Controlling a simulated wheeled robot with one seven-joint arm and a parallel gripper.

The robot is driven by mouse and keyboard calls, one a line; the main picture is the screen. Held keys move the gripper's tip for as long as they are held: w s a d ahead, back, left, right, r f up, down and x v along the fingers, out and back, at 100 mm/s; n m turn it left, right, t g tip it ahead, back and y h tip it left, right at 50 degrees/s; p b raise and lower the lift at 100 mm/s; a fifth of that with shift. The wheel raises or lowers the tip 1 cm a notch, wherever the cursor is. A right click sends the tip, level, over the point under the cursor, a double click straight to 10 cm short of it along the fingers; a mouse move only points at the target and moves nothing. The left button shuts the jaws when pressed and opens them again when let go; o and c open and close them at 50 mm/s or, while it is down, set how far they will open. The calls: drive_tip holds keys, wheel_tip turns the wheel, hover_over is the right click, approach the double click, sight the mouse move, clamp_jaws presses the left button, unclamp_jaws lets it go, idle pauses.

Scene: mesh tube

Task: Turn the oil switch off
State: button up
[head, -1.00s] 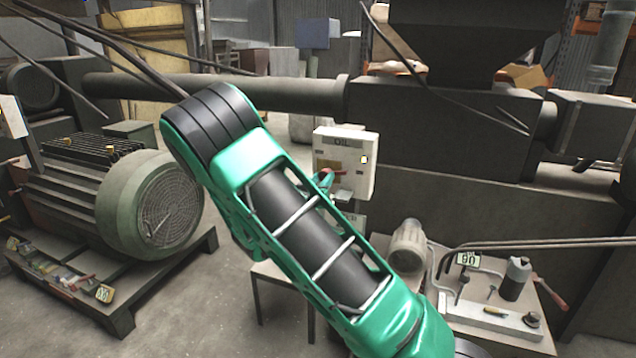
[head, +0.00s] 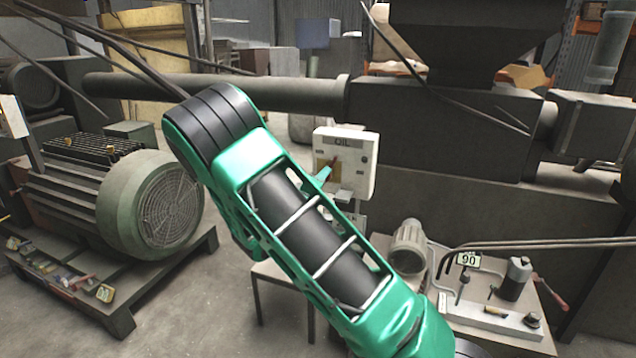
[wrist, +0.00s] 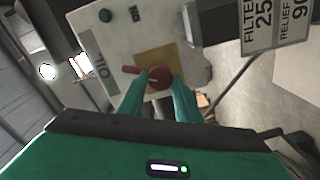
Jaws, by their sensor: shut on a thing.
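The oil switch box (head: 358,150) is pale, carries an "OIL" label on its upper front, and stands beyond my arm in the head view. Its red switch handle (head: 335,161) points up toward the label. In the wrist view, the red switch (wrist: 159,78) sits over a tan plate, with its lever pointing left toward the "OIL" label. My gripper (wrist: 166,92) has its teal fingers shut on the red switch. The fingertips (head: 323,174) partly show in front of the box in the head view. The exact contact is partly hidden.
A large motor (head: 150,205) on a pallet stands at the left. A long dark pipe (head: 285,93) runs behind my arm. A filter sign (wrist: 268,22) hangs near the box.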

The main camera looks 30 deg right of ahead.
drive_tip(key=n, duration=0.4)
drive_tip(key=shift+w+a+f+n, duration=0.1)
drive_tip(key=shift+w+n, duration=0.05)
drive_tip(key=shift+n, duration=0.25)
idle(0.4)
drive_tip(key=o, duration=1.1)
drive_tip(key=shift+f, duration=0.1)
drive_tip(key=shift+c, duration=0.2)
drive_tip(key=v, duration=1)
drive_tip(key=shift+s+a, duration=0.25)
